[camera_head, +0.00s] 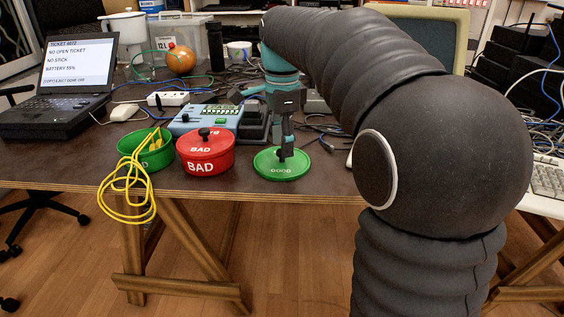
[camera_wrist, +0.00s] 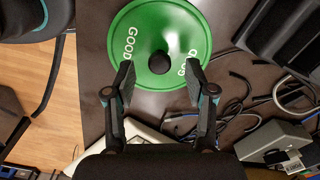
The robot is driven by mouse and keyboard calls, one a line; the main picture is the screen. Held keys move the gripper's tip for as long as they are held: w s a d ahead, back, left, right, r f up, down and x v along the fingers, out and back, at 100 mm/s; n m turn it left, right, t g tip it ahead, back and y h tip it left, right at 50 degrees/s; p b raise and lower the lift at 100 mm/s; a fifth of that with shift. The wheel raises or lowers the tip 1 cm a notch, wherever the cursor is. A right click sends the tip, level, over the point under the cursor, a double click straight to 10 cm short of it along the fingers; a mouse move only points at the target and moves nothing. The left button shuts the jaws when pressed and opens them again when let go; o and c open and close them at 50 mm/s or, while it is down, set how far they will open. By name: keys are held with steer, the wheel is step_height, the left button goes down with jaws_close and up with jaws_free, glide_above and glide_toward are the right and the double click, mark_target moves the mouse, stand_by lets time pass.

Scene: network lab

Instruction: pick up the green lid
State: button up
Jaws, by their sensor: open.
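The green lid (camera_head: 281,165) lies flat on the table near its front edge, with "GOOD" in white on it. In the wrist view the lid (camera_wrist: 145,28) is a green disc with a dark round knob (camera_wrist: 159,62) at its middle. My gripper (camera_head: 284,154) points down right over the lid. In the wrist view my gripper (camera_wrist: 159,72) is open, with one finger on each side of the knob. No finger visibly presses on the knob.
A red "BAD" container (camera_head: 206,155) with its lid on stands left of the green lid. A green open container (camera_head: 147,151) with a yellow cable (camera_head: 128,190) hanging over it is further left. A laptop (camera_head: 70,85), a blue device (camera_head: 205,119) and dark cables (camera_wrist: 235,110) lie around.

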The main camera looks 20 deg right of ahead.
steer(key=shift+f, duration=1.2)
jaws_close()
steer(key=shift+r, duration=0.15)
